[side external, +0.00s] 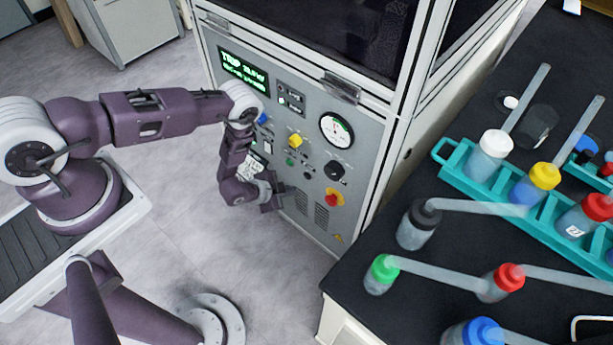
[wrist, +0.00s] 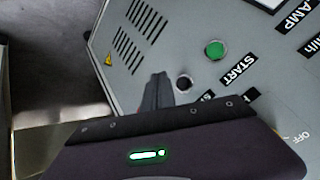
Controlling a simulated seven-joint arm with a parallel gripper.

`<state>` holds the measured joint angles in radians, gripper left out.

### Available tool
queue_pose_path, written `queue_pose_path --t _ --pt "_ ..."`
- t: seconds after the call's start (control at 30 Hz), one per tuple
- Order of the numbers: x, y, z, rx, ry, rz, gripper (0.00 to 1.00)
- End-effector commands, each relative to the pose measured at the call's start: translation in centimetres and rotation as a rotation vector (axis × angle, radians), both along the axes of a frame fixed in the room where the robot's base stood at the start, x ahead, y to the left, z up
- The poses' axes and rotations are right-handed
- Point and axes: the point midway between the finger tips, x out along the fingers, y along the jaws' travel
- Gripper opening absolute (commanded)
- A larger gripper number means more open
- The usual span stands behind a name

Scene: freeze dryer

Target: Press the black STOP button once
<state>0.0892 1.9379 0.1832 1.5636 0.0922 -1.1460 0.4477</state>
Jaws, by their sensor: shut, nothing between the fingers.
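The black STOP button (wrist: 184,83) shows in the wrist view as a small dark round cap in a light ring on the grey panel. Its label is mostly cut off by my gripper body. The green START button (wrist: 214,49) sits up and right of it, and shows small in the side view (side external: 290,162). My gripper (wrist: 158,80) is shut and empty, its tips just left of the black button in the wrist view. I cannot tell the gap to the panel.
The freeze dryer panel (side external: 310,205) also carries a yellow knob (side external: 295,140), a gauge (side external: 337,131), a black knob (side external: 334,170) and a red emergency button (side external: 333,197). A black bench (side external: 400,280) with bottles and a teal rack (side external: 455,170) stands right.

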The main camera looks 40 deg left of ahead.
Motion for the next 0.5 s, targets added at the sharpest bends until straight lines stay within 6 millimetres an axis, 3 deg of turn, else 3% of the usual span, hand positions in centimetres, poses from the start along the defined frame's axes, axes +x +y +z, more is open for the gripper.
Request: queue_pose_path --t 0.2,0.5 --pt "2.7 0.0 0.0 -0.002 -0.001 0.000 0.00" --pt "3.6 0.0 0.0 -0.001 0.001 0.001 0.00"
